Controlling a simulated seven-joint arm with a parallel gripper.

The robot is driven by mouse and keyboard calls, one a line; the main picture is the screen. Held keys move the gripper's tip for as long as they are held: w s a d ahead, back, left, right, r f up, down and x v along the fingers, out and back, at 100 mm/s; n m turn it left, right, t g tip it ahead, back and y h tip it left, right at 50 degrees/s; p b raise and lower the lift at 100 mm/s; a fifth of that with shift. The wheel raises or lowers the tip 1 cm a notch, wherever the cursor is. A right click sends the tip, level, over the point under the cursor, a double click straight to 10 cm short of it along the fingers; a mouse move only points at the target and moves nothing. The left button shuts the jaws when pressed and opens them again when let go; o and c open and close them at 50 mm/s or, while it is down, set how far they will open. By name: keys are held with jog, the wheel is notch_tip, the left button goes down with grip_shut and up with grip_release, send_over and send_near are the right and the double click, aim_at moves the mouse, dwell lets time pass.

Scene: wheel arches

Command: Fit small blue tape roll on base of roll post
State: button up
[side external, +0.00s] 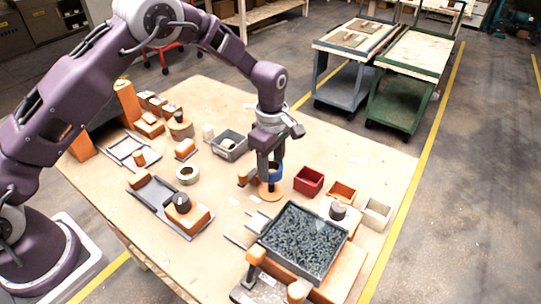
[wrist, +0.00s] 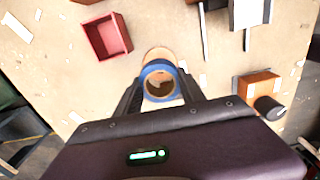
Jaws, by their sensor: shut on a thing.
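The small blue tape roll (wrist: 148,72) is between the fingers of my gripper (wrist: 160,92), which is shut on it. In the side view the blue roll (side external: 277,170) shows partly behind the fingers of my gripper (side external: 269,180). Right below it is a round orange-tan base (side external: 271,196), which I take for the roll post's base. In the wrist view the base's rim (wrist: 158,53) shows past the far edge of the roll, and brown shows through the roll's hole. The post itself is mostly hidden. I cannot tell whether the roll touches the base.
A red bin (side external: 309,181) stands just right of the base, with an orange bin (side external: 342,191) beyond it. A large tray of dark pieces (side external: 318,216) lies in front. A grey bin (side external: 229,145) and a pale tape roll (side external: 188,174) are to the left.

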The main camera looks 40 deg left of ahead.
jog(key=shift+f, duration=3)
jog(key=shift+f, duration=0.1)
jog(key=o, duration=1.4)
